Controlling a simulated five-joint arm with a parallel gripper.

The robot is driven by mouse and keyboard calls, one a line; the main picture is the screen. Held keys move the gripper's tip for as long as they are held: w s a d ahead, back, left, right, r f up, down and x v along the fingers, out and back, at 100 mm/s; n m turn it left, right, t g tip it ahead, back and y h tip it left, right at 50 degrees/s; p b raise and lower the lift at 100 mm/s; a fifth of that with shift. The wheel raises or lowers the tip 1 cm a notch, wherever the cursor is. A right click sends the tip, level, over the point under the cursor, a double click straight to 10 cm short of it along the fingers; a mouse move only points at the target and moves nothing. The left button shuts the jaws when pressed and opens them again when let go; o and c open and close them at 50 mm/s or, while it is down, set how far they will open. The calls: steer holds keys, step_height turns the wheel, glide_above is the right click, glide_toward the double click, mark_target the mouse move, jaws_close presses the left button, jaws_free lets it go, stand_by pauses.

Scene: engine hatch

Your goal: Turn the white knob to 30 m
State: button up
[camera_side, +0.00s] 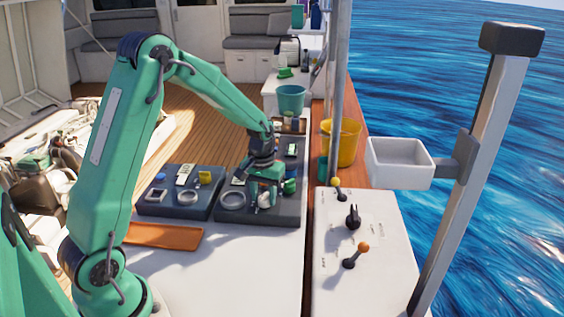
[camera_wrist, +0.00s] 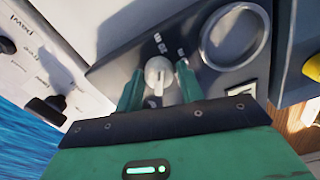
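The white knob (camera_wrist: 158,72) sits on a dark grey panel in the wrist view, with its pointer ridge toward the bottom of the picture. Small white marks (camera_wrist: 160,42) are printed above it, too blurred to read surely. My gripper (camera_wrist: 159,80) has one green finger on each side of the knob. The fingers are apart, with a gap showing on both sides, so it is not closed on the knob. In the side view, my gripper (camera_side: 266,187) is low over the dark panel (camera_side: 285,215), and the white knob (camera_side: 265,201) is partly hidden by it.
A metal ring (camera_wrist: 236,36) stands close right of the knob; it also shows in the side view (camera_side: 232,200). Another dark panel (camera_side: 180,210) with small items lies left. A white console (camera_side: 385,240) with levers is right. An orange tray (camera_side: 165,236) lies in front.

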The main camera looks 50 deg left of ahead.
steer(key=c, duration=0.5)
steer(key=shift+c, duration=0.2)
steer(key=shift+a+m, duration=0.1)
steer(key=shift+m, duration=0.3)
steer(key=m, duration=0.5)
steer(key=shift+m, duration=0.3)
steer(key=m, duration=0.5)
steer(key=shift+g, duration=0.3)
steer(key=shift+m, duration=0.3)
steer(key=o, duration=1)
steer(key=shift+w, duration=0.1)
